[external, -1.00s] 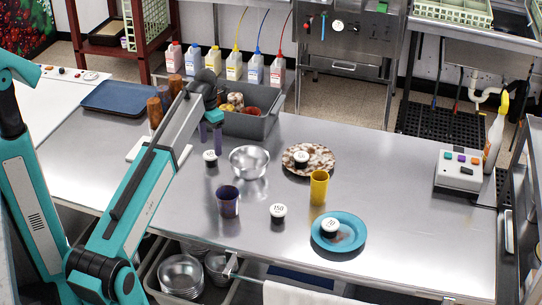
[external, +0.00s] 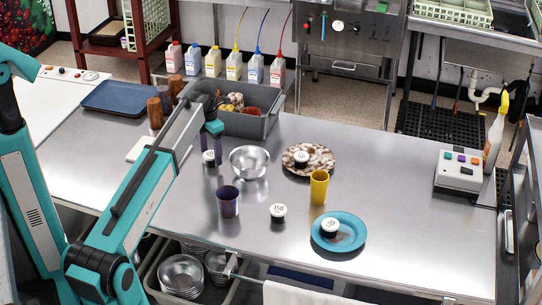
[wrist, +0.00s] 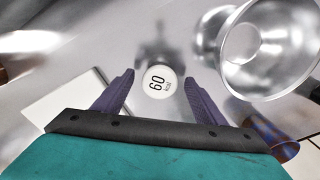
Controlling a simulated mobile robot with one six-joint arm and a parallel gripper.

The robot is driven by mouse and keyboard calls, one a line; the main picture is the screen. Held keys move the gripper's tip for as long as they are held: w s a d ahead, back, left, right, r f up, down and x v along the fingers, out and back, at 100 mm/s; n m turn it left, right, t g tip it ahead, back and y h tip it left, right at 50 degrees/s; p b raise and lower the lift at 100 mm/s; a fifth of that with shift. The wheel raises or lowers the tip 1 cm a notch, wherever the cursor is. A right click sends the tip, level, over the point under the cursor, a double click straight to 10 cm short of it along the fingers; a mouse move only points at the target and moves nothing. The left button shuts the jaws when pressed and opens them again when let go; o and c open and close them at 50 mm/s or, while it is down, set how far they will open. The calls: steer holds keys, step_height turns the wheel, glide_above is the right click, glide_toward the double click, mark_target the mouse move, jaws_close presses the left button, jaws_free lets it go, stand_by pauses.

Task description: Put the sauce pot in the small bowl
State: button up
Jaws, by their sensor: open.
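A small dark sauce pot with a white lid (external: 209,157) stands on the steel table, partly behind my gripper. Its lid reads 60 in the wrist view (wrist: 158,82). My gripper (external: 211,146) is open just above it. In the wrist view the purple fingers (wrist: 160,77) stand apart, one to each side of the lid, with nothing held. A shiny metal bowl (external: 249,163) sits just right of this pot and looks empty. It also shows at the upper right of the wrist view (wrist: 283,78). Similar pots read 150 (external: 278,212) and 70 (external: 330,226).
A dark cup (external: 228,201) and a yellow cup (external: 319,187) stand nearby. One pot is on a speckled plate (external: 322,160), the 70 pot on a blue plate (external: 352,235). A grey bin (external: 240,124) is behind; a white board (wrist: 65,108) lies left.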

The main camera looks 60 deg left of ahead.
steer(key=shift+f, duration=0.8)
steer(key=c, duration=1.3)
steer(key=shift+o, duration=0.2)
steer(key=shift+r, duration=0.2)
steer(key=shift+r+b, duration=0.5)
steer(key=shift+r, duration=0.85)
steer(key=shift+s+d+r, duration=0.15)
steer(key=shift+r, duration=0.1)
steer(key=s+d+b, duration=0.1)
steer(key=s+d, duration=0.2)
steer(key=s+d+r+b, duration=0.1)
steer(key=s+d, duration=0.3)
steer(key=s+d+b, duration=0.1)
steer(key=s+d, duration=0.2)
steer(key=s, duration=0.1)
steer(key=shift+s+d+r, duration=0.25)
steer(key=shift+d, duration=0.05)
